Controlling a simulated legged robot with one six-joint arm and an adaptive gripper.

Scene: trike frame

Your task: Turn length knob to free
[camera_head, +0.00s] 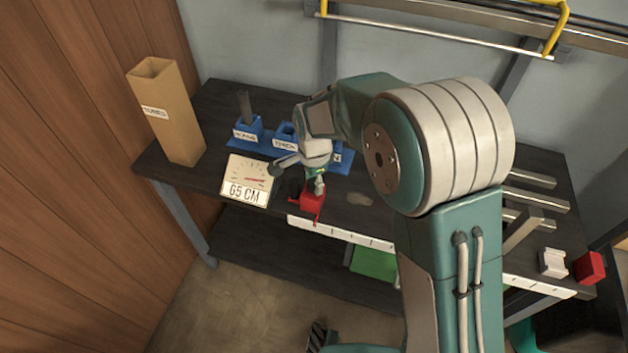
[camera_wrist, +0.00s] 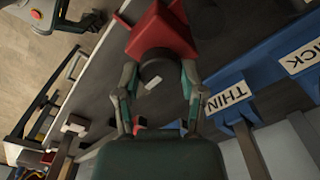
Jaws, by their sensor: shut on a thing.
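A red block (camera_head: 311,203) sits near the front edge of the bench, beside a white gauge card (camera_head: 248,181) that reads 65 CM. In the wrist view the red block (camera_wrist: 163,33) carries a round black knob (camera_wrist: 157,68) with a pale mark on its face. My gripper (camera_wrist: 158,75) has a finger on each side of this knob and is shut on it. In the head view my gripper (camera_head: 300,178) is over the block, and the wrist and fingers hide the knob. Which setting the pale mark points to cannot be read.
A blue holder (camera_head: 248,131) with labelled slots stands behind the gauge. A cardboard box (camera_head: 166,112) marked TUBES stands at the left end. A white block (camera_head: 552,262) and another red block (camera_head: 589,268) sit at the right end. A ruler strip (camera_head: 340,234) runs along the front edge.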

